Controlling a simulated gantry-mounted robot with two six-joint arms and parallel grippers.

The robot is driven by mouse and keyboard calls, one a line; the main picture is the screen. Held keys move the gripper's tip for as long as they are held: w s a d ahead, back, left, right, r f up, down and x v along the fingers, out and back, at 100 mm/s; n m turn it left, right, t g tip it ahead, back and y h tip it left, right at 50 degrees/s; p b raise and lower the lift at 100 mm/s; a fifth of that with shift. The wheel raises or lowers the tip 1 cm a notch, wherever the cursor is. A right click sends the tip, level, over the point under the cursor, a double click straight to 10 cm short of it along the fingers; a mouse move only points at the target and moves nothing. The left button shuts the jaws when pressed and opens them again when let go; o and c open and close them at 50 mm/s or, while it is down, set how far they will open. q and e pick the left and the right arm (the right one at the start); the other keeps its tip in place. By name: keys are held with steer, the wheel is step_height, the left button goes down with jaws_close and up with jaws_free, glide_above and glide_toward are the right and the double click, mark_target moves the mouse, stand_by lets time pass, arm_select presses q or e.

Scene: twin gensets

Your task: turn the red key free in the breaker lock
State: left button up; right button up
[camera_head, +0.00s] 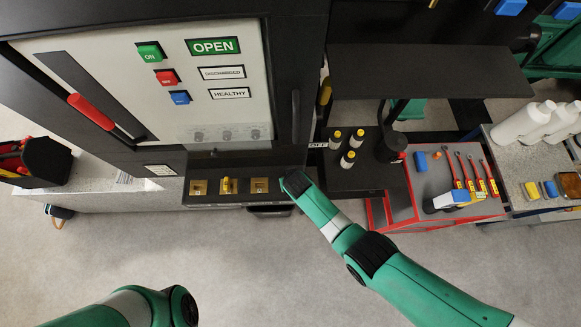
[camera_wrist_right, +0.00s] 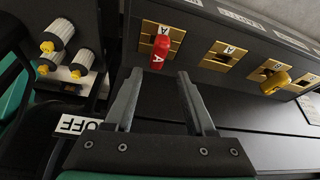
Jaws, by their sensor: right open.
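The red key (camera_wrist_right: 160,53), marked with a white A, sits in a brass lock plate (camera_wrist_right: 150,31) at the top of the right wrist view. My right gripper (camera_wrist_right: 158,74) is open. Its fingertips are on either side of the key's outer end in that view; I cannot tell whether the key lies between them or just beyond. In the head view my right gripper (camera_head: 292,182) is at the right end of the lock row and hides the red key. My left gripper is out of view; only part of my left arm shows.
Beside it are an empty brass plate (camera_head: 259,185), one with a yellow key (camera_head: 227,185) and another empty plate (camera_head: 198,187). The cabinet panel (camera_head: 120,75) with a red-handled lever (camera_head: 91,110) rises behind. White yellow-tipped cylinders (camera_head: 348,159) stand on a dark shelf to the right.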

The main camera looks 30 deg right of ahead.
steer(key=shift+s+a+f+m+h, duration=0.1)
steer(key=shift+m+h, duration=0.05)
steer(key=shift+m, duration=0.25)
steer(key=shift+s+a+m+h, duration=0.1)
steer(key=shift+m+h, duration=0.05)
steer(key=shift+m, duration=0.25)
steer(key=b+x, duration=0.4)
steer(key=shift+s+d+f, duration=0.15)
steer(key=shift+s+f, duration=0.1)
steer(key=shift+w+d+f+b, duration=0.1)
steer(key=shift+w+f+b, duration=0.35)
steer(key=shift+b, duration=0.3)
steer(key=shift+s, duration=0.1)
jaws_close()
